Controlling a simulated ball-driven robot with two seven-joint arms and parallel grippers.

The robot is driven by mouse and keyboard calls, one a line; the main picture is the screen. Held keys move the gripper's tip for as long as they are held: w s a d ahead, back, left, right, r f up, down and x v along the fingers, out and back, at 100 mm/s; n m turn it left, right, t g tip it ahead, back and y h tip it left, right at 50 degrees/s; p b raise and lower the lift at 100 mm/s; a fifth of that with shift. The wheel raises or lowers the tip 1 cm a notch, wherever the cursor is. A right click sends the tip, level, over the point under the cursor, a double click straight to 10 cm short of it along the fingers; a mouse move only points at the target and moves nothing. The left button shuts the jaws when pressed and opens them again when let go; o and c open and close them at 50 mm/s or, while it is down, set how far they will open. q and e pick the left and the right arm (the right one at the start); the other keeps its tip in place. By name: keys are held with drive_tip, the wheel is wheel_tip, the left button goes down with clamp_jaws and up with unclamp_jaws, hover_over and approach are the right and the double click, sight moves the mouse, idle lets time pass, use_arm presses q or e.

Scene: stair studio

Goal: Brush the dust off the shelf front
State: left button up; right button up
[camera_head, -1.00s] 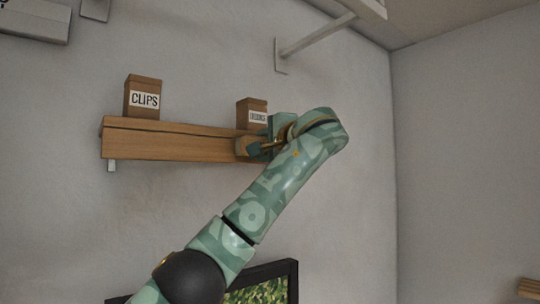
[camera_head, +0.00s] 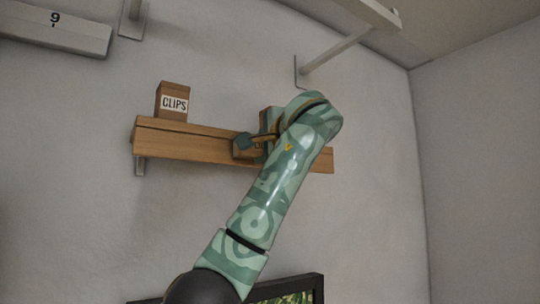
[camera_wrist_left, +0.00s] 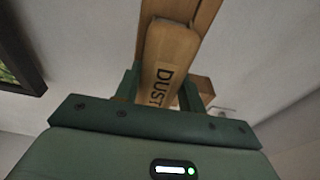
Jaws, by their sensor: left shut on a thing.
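The wooden shelf (camera_head: 190,146) is fixed to the grey wall, and its long front edge faces me. My left gripper (camera_head: 258,144) is at the shelf front, right of its middle. It is shut on a wooden brush (camera_head: 242,149). In the left wrist view, the brush (camera_wrist_left: 172,58) shows lettering beginning "DUST" and sits between the green fingers (camera_wrist_left: 155,92). The shelf's wood (camera_wrist_left: 207,14) runs behind it. I cannot tell whether the brush touches the shelf, and I make out no dust. My right gripper is in neither view.
A brown box labelled CLIPS (camera_head: 173,101) stands on the shelf's left part. A wall bracket (camera_head: 345,45) juts out above right, and a pale board marked 9 (camera_head: 55,32) is at upper left. A dark-framed picture (camera_head: 290,291) hangs below. The wall right of the shelf is bare.

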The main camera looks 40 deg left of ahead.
use_arm(q)
drive_tip(key=shift+r, duration=0.1)
drive_tip(key=shift+w+d+b+v, duration=0.15)
drive_tip(key=shift+b+v, duration=0.3)
drive_tip(key=shift+v, duration=1)
drive_tip(key=shift+w+d+b+v, duration=0.15)
drive_tip(key=shift+b+v, duration=0.3)
drive_tip(key=shift+v, duration=1)
drive_tip(key=v, duration=0.2)
drive_tip(key=shift+d, duration=0.45)
